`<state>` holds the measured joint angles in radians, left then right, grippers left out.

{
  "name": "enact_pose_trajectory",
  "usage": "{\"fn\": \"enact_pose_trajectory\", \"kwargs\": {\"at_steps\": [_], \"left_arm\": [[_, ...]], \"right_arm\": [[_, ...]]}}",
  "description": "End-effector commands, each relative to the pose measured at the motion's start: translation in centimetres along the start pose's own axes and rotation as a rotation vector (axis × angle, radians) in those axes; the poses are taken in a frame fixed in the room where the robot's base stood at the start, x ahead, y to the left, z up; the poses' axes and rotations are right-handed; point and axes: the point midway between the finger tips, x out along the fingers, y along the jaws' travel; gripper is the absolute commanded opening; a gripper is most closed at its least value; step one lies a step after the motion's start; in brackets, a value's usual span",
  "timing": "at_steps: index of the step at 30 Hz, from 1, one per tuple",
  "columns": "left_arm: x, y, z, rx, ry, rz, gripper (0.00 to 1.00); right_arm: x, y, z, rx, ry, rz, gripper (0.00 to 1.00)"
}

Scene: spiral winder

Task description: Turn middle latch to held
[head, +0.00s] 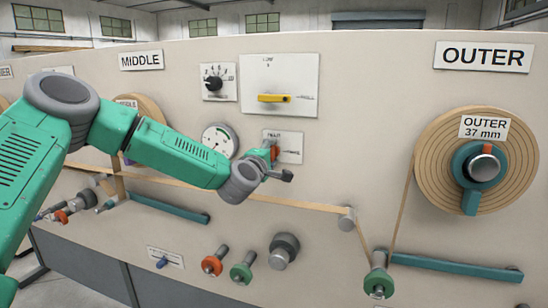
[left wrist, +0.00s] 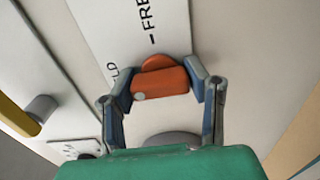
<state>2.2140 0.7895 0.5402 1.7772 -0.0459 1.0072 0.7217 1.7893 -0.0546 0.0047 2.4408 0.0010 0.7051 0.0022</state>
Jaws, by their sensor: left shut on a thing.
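The middle latch is a small orange handle (left wrist: 160,82) on a white plate (head: 290,147) under the MIDDLE section's dials. In the left wrist view the plate (left wrist: 125,30) shows a FREE mark and the end of a second word, "LD", partly hidden. My left gripper (left wrist: 165,85) is shut on the orange handle, one blue-grey finger at each side. In the head view my left gripper (head: 277,165) is at the plate and mostly covers the latch. I cannot tell exactly which mark the handle points to. My right gripper is not in view.
A yellow lever (head: 273,98) sits on a plate just above, with a black knob (head: 213,84) and a round gauge (head: 220,140) to the left. A tan strip (head: 300,203) runs below to a roller. The OUTER spool (head: 430,160) is at the right.

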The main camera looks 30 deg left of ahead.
Motion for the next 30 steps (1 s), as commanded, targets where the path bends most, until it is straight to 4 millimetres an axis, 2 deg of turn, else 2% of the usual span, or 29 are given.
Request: {"fn": "enact_pose_trajectory", "kwargs": {"at_steps": [1, 9, 10, 11, 20, 23, 26, 30], "left_arm": [[0.0, -0.5, -0.5, -0.004, 0.011, -0.008, 0.13], [0.0, -0.6, -0.5, -0.003, 0.011, -0.011, 0.13], [0.0, -0.7, -0.5, -0.003, 0.011, -0.011, 0.53], [0.0, -0.6, -0.5, -0.003, 0.010, -0.011, 0.63], [0.1, -0.4, -0.1, 0.000, 0.003, -0.008, 0.64], [-0.4, -0.3, 0.1, 0.001, 0.002, -0.007, 0.64], [-1.6, -0.3, 0.2, 0.001, 0.001, -0.007, 0.64], [-4.4, -0.3, -0.1, -0.003, 0.001, -0.007, 0.64]], "right_arm": [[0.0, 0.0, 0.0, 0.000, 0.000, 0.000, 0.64], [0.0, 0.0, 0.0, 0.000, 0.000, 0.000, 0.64], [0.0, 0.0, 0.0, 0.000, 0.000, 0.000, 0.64], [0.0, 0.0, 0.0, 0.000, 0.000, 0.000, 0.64], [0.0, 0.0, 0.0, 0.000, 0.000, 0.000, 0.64], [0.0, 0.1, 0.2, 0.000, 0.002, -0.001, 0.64], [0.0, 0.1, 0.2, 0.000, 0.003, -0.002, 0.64], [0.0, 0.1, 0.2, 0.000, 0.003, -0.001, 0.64]]}}
